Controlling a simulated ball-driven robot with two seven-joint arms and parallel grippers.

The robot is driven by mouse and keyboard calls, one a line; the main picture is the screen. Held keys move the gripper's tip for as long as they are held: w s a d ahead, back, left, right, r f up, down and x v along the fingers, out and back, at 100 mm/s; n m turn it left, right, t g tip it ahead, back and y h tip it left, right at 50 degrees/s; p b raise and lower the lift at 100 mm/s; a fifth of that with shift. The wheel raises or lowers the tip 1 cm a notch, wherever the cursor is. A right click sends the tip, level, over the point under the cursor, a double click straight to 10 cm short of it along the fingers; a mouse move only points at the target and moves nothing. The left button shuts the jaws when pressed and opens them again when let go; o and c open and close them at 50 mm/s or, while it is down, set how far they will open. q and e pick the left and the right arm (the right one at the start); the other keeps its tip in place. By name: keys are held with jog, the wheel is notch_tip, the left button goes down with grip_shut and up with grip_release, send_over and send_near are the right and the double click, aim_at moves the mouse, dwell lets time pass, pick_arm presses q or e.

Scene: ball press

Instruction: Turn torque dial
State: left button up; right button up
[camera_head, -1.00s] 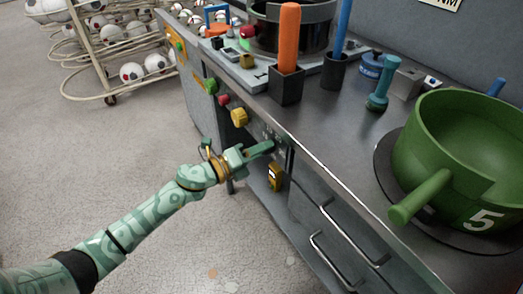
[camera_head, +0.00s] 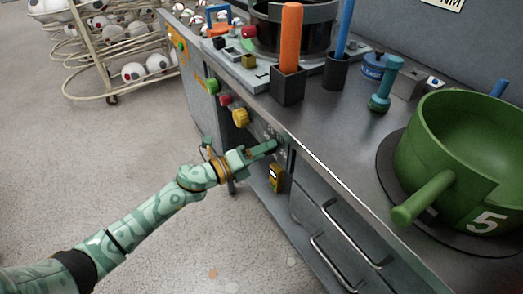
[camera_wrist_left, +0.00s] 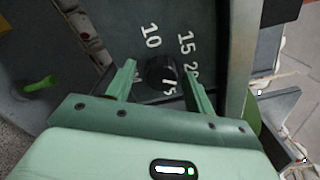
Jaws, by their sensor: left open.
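The torque dial (camera_wrist_left: 162,73) is a dark round knob in the left wrist view. White numbers such as 10, 15 and 20 are printed around it on a dark panel (camera_wrist_left: 100,25). My left gripper (camera_wrist_left: 160,82) is open, with one finger on each side of the dial. I cannot tell whether the fingers touch it. In the head view my left gripper (camera_head: 272,148) reaches the front panel of the bench, and the dial is hidden behind it. My right gripper is not in view.
A yellow knob (camera_head: 240,118) and a red knob (camera_head: 226,101) sit on the bench front, left of my gripper. A yellow device (camera_head: 275,178) hangs just below it. Drawer handles (camera_head: 333,262) stick out at right. A green pot (camera_head: 465,150) stands on top.

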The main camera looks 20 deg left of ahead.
pick_arm(q)
jog(key=p+v, duration=0.2)
jog(key=v, duration=1.4)
jog(key=shift+a, duration=0.15)
jog(key=shift+s, duration=0.15)
